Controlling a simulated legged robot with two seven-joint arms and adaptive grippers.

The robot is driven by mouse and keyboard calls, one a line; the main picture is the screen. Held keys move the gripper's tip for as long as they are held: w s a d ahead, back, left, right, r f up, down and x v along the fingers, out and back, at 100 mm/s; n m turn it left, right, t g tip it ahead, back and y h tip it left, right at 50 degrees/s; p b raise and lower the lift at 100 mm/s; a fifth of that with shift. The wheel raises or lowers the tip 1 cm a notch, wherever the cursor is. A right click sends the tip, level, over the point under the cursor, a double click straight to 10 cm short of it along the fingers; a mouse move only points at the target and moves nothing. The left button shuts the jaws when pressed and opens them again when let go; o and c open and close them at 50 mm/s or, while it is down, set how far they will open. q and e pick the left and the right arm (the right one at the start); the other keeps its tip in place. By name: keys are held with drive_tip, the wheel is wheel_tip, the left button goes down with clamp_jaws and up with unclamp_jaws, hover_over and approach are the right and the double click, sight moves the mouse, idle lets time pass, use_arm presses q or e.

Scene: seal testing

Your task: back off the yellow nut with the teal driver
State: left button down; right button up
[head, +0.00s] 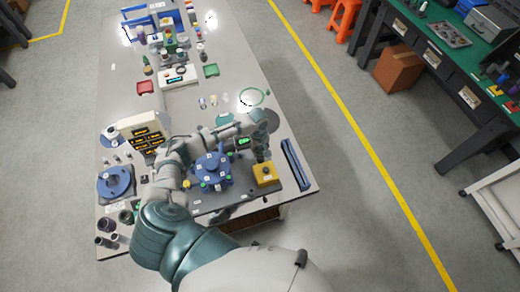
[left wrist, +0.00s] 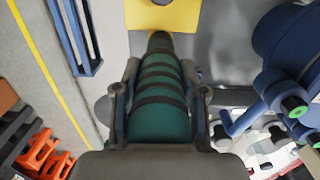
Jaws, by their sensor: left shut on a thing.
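My left gripper (head: 262,156) is above the yellow block (head: 266,177) near the table's front right corner. In the left wrist view my left gripper (left wrist: 160,100) is shut on the teal driver (left wrist: 158,115), a thick grip with dark bands. The driver's dark far end points at the yellow block (left wrist: 180,14); I cannot tell whether they touch. The blue flanged fixture (head: 212,170) stands left of the gripper, with several green-tipped studs; part of it shows in the left wrist view (left wrist: 295,50).
A blue rail (head: 295,165) lies right of the yellow block, near the table edge. A beige box with a display (head: 143,130) and another blue flange (head: 116,182) stand at left. Small parts crowd the front left corner.

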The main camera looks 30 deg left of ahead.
use_arm(q)
drive_tip(key=shift+f, duration=0.75)
idle(0.4)
drive_tip(key=shift+s, duration=0.1)
idle(0.8)
drive_tip(key=shift+s+f, duration=0.2)
drive_tip(key=shift+f, duration=0.05)
idle(1.5)
drive_tip(key=shift+w+r+p, duration=0.2)
drive_tip(key=shift+r+p, duration=0.1)
drive_tip(key=shift+p, duration=1.15)
idle(2.8)
